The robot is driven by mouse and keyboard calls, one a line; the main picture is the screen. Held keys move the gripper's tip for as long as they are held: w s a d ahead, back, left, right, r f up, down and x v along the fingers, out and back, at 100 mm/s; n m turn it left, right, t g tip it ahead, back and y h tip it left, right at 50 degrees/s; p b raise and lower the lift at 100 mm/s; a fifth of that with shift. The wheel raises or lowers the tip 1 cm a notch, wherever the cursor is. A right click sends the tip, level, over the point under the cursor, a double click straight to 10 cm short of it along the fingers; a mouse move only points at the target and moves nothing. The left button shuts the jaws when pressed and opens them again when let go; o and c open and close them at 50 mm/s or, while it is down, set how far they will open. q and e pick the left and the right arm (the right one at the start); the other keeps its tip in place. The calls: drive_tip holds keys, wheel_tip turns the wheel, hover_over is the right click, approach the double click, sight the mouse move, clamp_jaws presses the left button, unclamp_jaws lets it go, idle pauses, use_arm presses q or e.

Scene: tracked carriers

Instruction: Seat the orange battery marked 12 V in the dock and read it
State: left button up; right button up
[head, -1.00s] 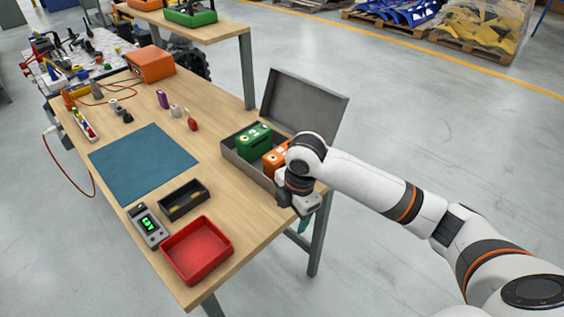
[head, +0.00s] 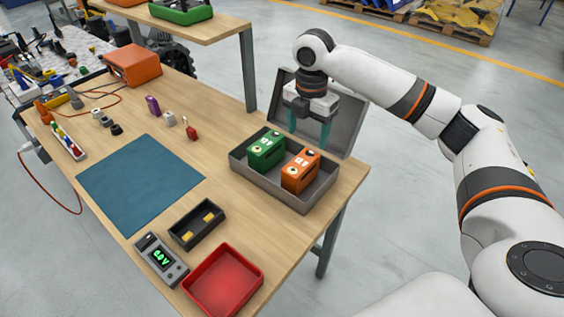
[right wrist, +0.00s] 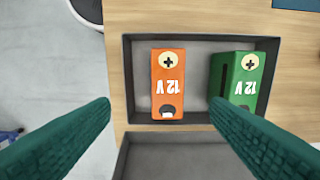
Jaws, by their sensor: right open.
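The orange battery (head: 300,172) stands in the open grey case (head: 318,201); the right wrist view shows it (right wrist: 168,88) marked 12 V. A green battery (head: 266,151) stands beside it; it (right wrist: 242,80) also reads 12 V. My right gripper (head: 309,128) is open and empty, above the case near its raised lid. In the right wrist view its teal fingers are spread to either side of the orange battery, apart from it. The black dock (head: 180,239) is empty, with yellow contacts showing. A meter (head: 162,262) beside it has lit green digits, hard to read. My left gripper is out of view.
A red tray (head: 257,264) stands at the front edge. The blue mat (head: 140,185) is bare. The case lid (head: 345,128) stands open behind the case. Small items and an orange box (head: 133,65) lie toward the far end.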

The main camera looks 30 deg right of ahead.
drive_tip(key=shift+w+a+f, duration=0.1)
drive_tip(key=shift+w+f, duration=0.25)
drive_tip(key=shift+f, duration=0.25)
hover_over(301, 161)
drive_tip(key=s, duration=0.1)
wheel_tip(301, 161, down, 5)
drive_tip(key=shift+r, duration=0.1)
drive_tip(key=shift+w+f, duration=0.15)
drive_tip(key=shift+f, duration=0.5)
drive_tip(key=f, duration=0.3)
drive_tip(key=shift+w+f+p, duration=0.2)
drive_tip(key=shift+f+p, duration=0.1)
drive_tip(key=shift+p, duration=0.05)
drive_tip(key=shift+f, duration=0.45)
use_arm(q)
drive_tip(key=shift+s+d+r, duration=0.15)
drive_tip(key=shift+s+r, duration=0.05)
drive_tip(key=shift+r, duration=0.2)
use_arm(e)
clamp_jaws()
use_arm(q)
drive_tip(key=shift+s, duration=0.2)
use_arm(e)
drive_tip(key=shift+w+r, duration=0.1)
drive_tip(key=shift+r, duration=0.05)
